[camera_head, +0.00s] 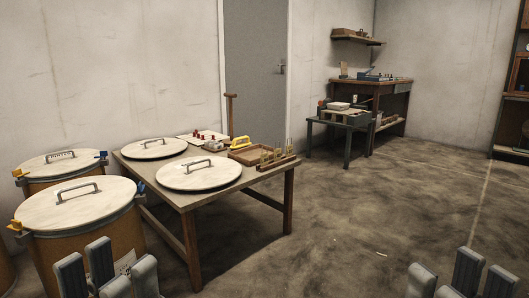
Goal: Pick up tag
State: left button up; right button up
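I cannot clearly make out a separate tag. A small pale printed label (125,262) shows on the front of the near drum (78,245), partly behind my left gripper. My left gripper (107,275) is at the bottom left, in front of that drum, with its grey fingers apart and nothing seen between them. My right gripper (459,279) is at the bottom right over bare floor, its fingers apart and empty. A pale sheet or board with small red items (203,137) lies at the back of the table (222,193); its details are too small to read.
A second lidded drum (60,163) stands behind the near one. Two round lids (198,173), a yellow-handled tool (240,142), a wooden tray (250,155) and a rack (277,159) are on the table. A workbench (378,88) stands farther back. The floor at right is mostly clear.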

aim_at(263, 156)
jog(key=i+l, duration=0.3)
jog(key=i, duration=0.2)
jog(key=i+l, duration=0.25)
jog(key=i, duration=0.3)
jog(key=i+l, duration=0.3)
jog(key=i, duration=0.2)
jog(key=i+l, duration=0.3)
jog(key=i, duration=0.2)
jog(key=i+l, duration=0.25)
jog(key=i, duration=0.3)
jog(key=k+l+z, duration=0.05)
